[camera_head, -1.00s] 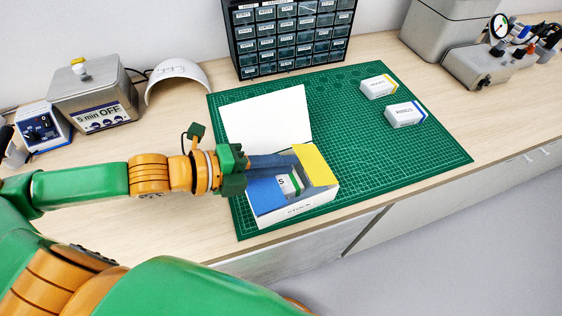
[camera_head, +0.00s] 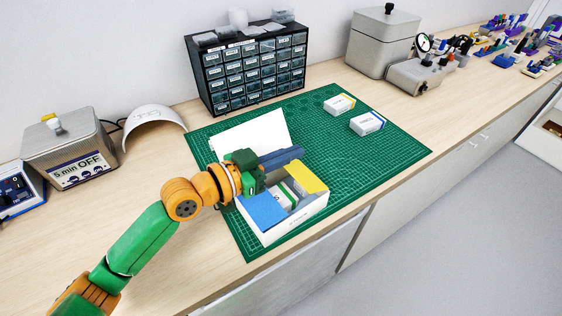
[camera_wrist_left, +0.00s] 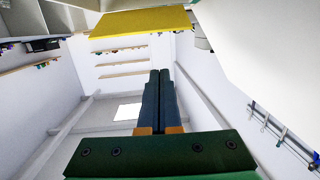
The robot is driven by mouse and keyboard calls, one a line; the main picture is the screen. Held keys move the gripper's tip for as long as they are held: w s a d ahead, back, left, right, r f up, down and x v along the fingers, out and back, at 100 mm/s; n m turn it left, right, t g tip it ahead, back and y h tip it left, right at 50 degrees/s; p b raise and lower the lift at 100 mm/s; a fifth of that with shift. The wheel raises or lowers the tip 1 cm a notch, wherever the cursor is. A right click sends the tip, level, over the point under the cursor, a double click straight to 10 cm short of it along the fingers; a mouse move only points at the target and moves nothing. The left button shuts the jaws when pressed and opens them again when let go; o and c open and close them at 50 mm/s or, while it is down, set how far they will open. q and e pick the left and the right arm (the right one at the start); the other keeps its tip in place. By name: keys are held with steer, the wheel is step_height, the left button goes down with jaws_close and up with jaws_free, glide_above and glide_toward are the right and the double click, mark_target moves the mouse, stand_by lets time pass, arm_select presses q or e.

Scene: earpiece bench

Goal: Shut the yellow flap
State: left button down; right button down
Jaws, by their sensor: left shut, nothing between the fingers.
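The open white box (camera_head: 298,218) stands near the front of the green mat, its white lid (camera_head: 265,127) raised at the back. The yellow flap (camera_head: 307,177) is at the box's right end; its exact tilt is hard to tell. The blue flap (camera_head: 264,210) lies over the left end. A small white carton with a green stripe (camera_head: 285,197) shows inside between them. My left gripper (camera_head: 300,153) is shut and empty, above the back of the box, fingertips pointing right, just behind the yellow flap. In the left wrist view the yellow flap (camera_wrist_left: 140,22) shows above the shut fingers (camera_wrist_left: 160,75). My right gripper is out of view.
Two small white cartons (camera_head: 339,104) (camera_head: 367,124) lie on the green mat (camera_head: 390,160) at the right. A black drawer cabinet (camera_head: 250,70) stands behind the mat. A grey timer device (camera_head: 70,150) stands at the left.

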mark_target(290, 173)
arm_select(q)
steer(key=f, duration=0.1)
steer(key=a+f, duration=0.1)
steer(key=s+f+b, duration=0.1)
steer(key=shift+a+f, duration=0.15)
steer(key=shift+f, duration=0.25)
steer(key=b, duration=0.1)
steer(key=f+b, duration=0.2)
steer(key=shift+s+a+f, duration=0.2)
steer(key=shift+s+a, duration=0.15)
steer(key=shift+r, duration=0.35)
